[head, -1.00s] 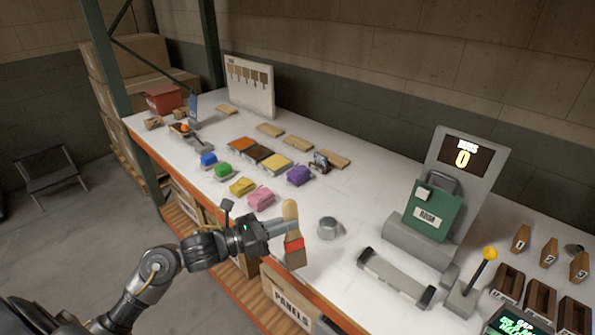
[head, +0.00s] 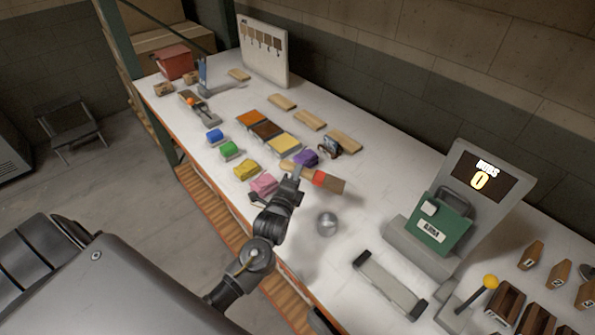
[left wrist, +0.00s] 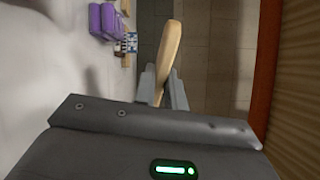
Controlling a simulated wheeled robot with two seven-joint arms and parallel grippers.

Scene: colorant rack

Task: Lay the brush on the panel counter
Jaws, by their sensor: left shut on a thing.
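The brush (head: 331,183), with a red band and a brownish head, is held over the white counter (head: 295,222), near the purple bundle. My left gripper (head: 303,173) is shut on it. In the left wrist view, the brush's pale wooden handle (left wrist: 169,48) stands between the two fingers (left wrist: 163,88), slightly tilted, and the brush head is out of sight. I cannot tell its exact height above the counter. My right gripper is not in view.
Blue, green, yellow, pink and purple (head: 306,158) bundles lie around orange, brown and yellow trays (head: 268,130). A metal cup (head: 326,224), a grey bar stand (head: 388,285) and a green device (head: 440,225) stand to the right. The counter between cup and brush is clear.

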